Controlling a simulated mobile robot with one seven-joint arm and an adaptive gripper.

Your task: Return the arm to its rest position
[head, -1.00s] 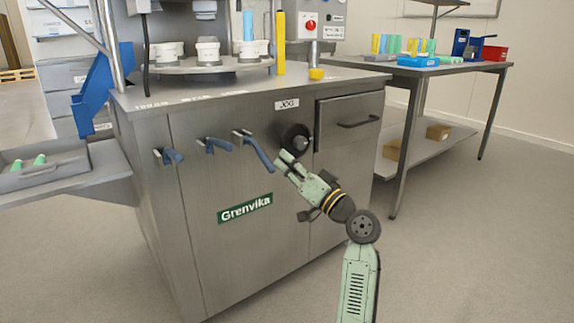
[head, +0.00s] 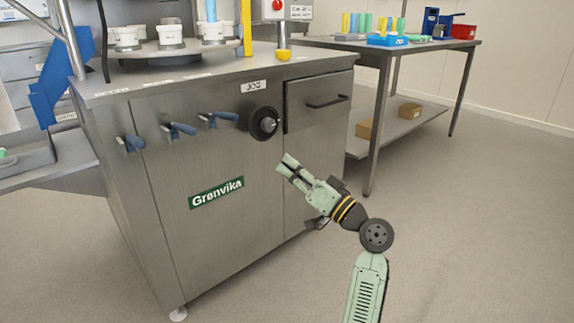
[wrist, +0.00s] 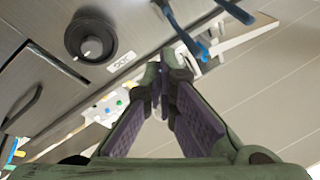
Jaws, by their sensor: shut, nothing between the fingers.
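My arm rises from the bottom of the head view, pale green with a dark round joint. My gripper (head: 286,165) is shut and empty. It is in front of the steel cabinet (head: 235,235), below and right of the black knob (head: 264,123). In the wrist view the fingers of my gripper (wrist: 160,72) come together at the tips with nothing between them. The black knob (wrist: 90,36) shows at the upper left there, apart from the fingers.
Blue-handled levers (head: 178,130) stick out from the cabinet front, left of the knob. White cups (head: 170,37) stand on a turntable on top. A steel table (head: 470,48) with a blue bin (head: 387,39) is at the back right. The floor at right is clear.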

